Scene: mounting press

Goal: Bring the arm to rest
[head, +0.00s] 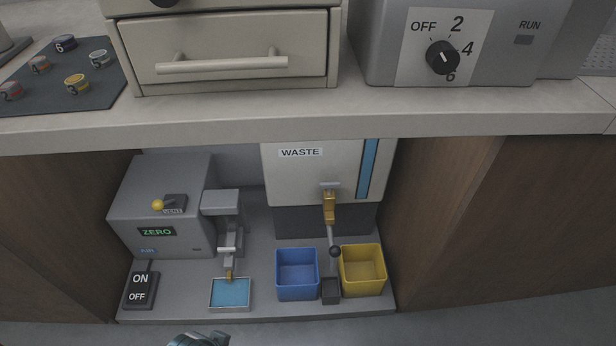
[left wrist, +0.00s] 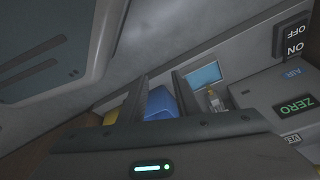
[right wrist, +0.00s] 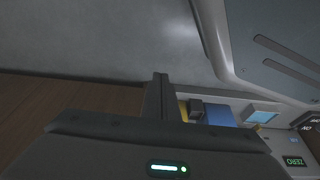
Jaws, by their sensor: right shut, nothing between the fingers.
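My left gripper (left wrist: 159,90) shows in the left wrist view with its two fingers apart and nothing between them; the blue bin shows in the background beyond the gap. My right gripper (right wrist: 160,78) shows in the right wrist view with its fingers together, shut and empty. Neither gripper's fingers can be made out in the head view. Only a small dark piece of my own body shows at its bottom edge, left of the middle.
Under the counter (head: 400,118) a grey shelf holds a ZERO machine (head: 150,200), an ON/OFF switch (head: 141,290), a blue-topped tray (head: 230,307), a waste unit (head: 300,180), a blue bin (head: 297,291) and a yellow bin (head: 364,288). Brown cabinet panels (head: 500,230) flank it. Numbered pucks lie on a mat (head: 55,98) above.

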